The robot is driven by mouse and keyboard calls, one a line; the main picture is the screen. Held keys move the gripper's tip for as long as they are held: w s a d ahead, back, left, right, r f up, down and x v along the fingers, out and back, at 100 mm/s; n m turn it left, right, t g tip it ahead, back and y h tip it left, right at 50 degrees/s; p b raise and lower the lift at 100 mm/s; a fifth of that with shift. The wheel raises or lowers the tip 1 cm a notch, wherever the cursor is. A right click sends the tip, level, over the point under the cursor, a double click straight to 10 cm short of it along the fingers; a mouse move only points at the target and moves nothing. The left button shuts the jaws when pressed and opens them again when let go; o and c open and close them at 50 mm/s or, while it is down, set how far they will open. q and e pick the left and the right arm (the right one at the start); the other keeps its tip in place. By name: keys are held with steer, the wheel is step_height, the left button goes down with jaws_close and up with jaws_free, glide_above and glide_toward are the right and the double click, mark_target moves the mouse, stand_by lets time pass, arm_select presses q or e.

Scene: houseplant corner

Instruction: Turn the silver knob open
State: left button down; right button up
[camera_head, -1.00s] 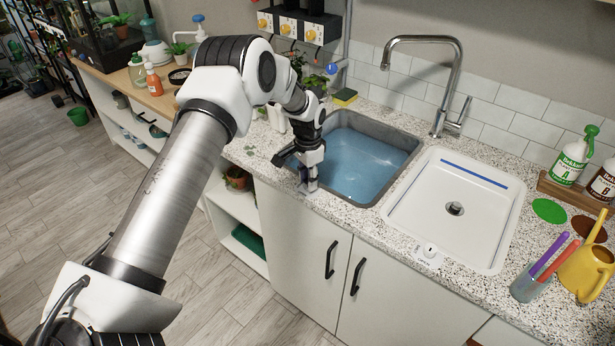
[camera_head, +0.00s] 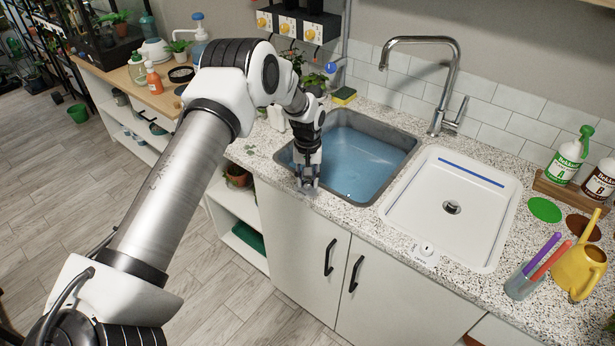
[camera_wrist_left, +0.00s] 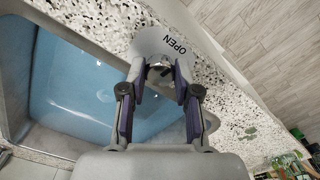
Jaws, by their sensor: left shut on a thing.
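The silver knob (camera_wrist_left: 159,71) sits on a grey plate (camera_wrist_left: 178,45) marked OPEN, on the counter edge in front of the water-filled grey sink (camera_head: 402,158). My left gripper (camera_head: 307,187) points down at this spot in the head view. In the left wrist view its fingers stand on either side of the knob, and the gripper (camera_wrist_left: 160,80) is shut on it. The fingers hide part of the knob, and its pointer direction cannot be told. The blue water (camera_wrist_left: 85,85) fills much of the wrist view's left side. My right gripper is not in view.
A chrome faucet (camera_head: 450,80) rises behind the sinks. A sponge (camera_head: 344,96) lies behind the grey sink.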

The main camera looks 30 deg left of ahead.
mark_target(308, 180)
arm_select(q)
steer(key=shift+n, duration=0.9)
steer(key=shift+f, duration=0.1)
steer(key=c, duration=1.1)
jaws_free()
steer(key=shift+o, duration=1.4)
steer(key=shift+w, duration=0.1)
step_height(308, 180, up, 12)
steer(key=shift+f, duration=0.1)
